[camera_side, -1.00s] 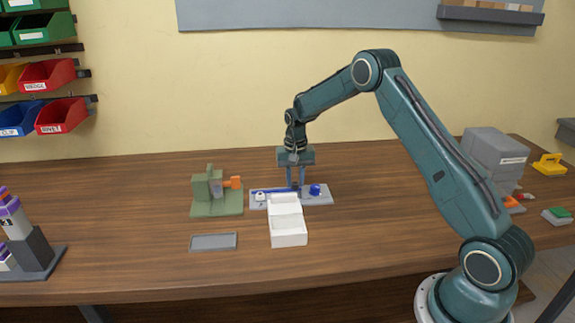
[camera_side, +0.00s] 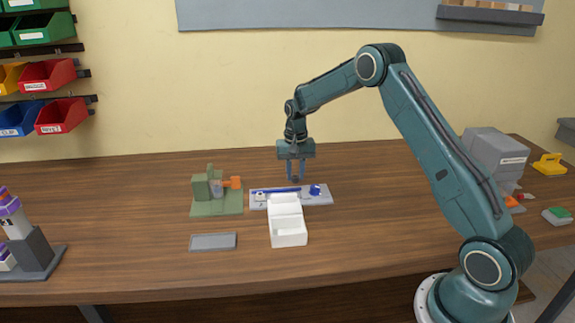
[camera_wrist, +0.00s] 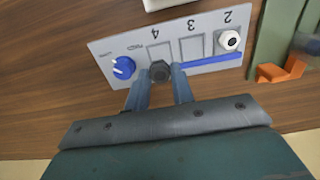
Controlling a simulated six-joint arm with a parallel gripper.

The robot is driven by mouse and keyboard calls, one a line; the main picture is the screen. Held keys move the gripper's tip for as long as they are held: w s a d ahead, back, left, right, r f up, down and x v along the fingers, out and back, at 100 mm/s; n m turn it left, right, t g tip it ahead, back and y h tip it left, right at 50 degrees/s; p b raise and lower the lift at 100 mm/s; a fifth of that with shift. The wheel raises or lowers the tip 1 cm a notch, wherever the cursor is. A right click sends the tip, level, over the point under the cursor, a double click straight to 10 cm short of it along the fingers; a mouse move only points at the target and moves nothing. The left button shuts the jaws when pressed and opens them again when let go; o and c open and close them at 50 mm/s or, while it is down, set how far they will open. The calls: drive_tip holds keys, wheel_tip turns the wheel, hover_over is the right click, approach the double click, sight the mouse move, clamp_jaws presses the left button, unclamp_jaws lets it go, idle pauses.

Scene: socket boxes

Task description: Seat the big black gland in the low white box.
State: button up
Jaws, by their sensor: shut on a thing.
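My gripper (camera_side: 296,177) is above the grey numbered holder plate behind the white box. In the wrist view, my gripper (camera_wrist: 160,86) is shut on the black gland (camera_wrist: 160,71), a dark hex-shaped piece between the fingertips. It also shows in the side view as a small dark spot (camera_side: 296,180), held above the plate. The low white box (camera_side: 289,236) stands on the table in front of the plate, open at the top. Only an edge of the white box (camera_wrist: 168,4) shows at the top of the wrist view.
The grey plate (camera_side: 322,199) carries a blue knob (camera_wrist: 123,68), a white gland (camera_wrist: 230,40) and a blue strip (camera_wrist: 200,63). A green fixture with an orange part (camera_side: 217,207) stands left. A flat grey tray (camera_side: 213,242) lies front left. The table's front middle is clear.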

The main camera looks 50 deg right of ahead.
wheel_tip(320, 180, up, 8)
drive_tip(key=shift+f, duration=0.2)
drive_tip(key=shift+a+r, duration=0.1)
drive_tip(key=shift+a, duration=0.25)
drive_tip(key=s+a, duration=0.4)
drive_tip(key=a, duration=0.3)
drive_tip(key=s+a, duration=0.5)
drive_tip(key=a, duration=0.2)
drive_tip(key=shift+w+a+f, duration=0.1)
drive_tip(key=shift+a+f, duration=0.05)
drive_tip(key=shift+f, duration=1.15)
drive_tip(key=shift+a+f, duration=0.1)
drive_tip(key=shift+f, duration=1.2)
drive_tip(key=shift+f, duration=0.15)
drive_tip(key=shift+f, duration=4.1)
drive_tip(key=shift+f, duration=0.1)
